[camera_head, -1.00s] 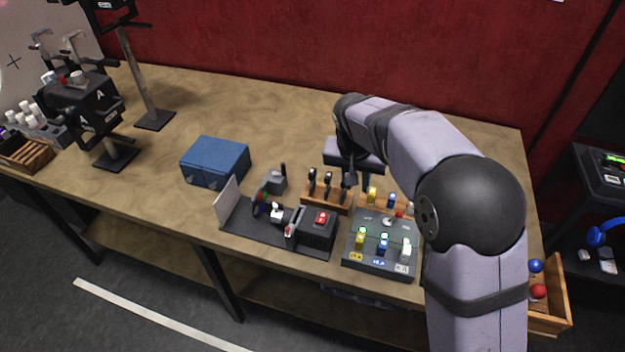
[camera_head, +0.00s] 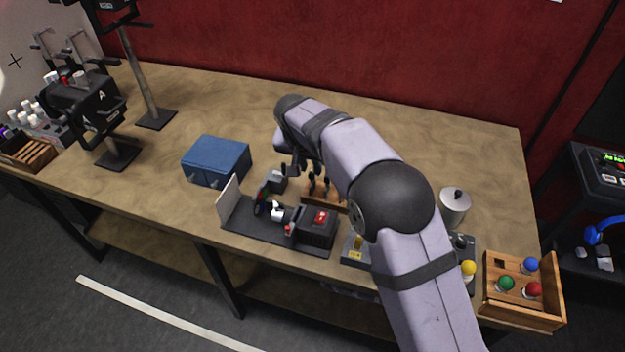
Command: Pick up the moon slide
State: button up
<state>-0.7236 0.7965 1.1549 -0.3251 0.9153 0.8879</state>
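A small wooden rack (camera_head: 309,198) holds dark upright pieces (camera_head: 311,184) that look like slides. I cannot read any picture on them, so I cannot tell which one is the moon slide. My arm hides the right part of the rack. My gripper (camera_head: 288,170) is above the table, just left of the rack, near a grey-black device (camera_head: 276,183). It is small and dark in this view; I cannot tell whether its fingers are open or hold anything.
A black baseplate (camera_head: 262,233) in front carries a white screen (camera_head: 229,198) and a black box with a red button (camera_head: 321,216). A blue case (camera_head: 216,160) stands to the left. My arm partly covers a button panel (camera_head: 352,251). A wooden tray (camera_head: 510,307) with coloured balls is at right.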

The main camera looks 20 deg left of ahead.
aim_at(312, 171)
jog(key=shift+p+x, duration=1.5)
jog(key=shift+x, duration=0.35)
jog(key=shift+w+f, duration=0.4)
jog(key=shift+f, duration=0.25)
grip_shut()
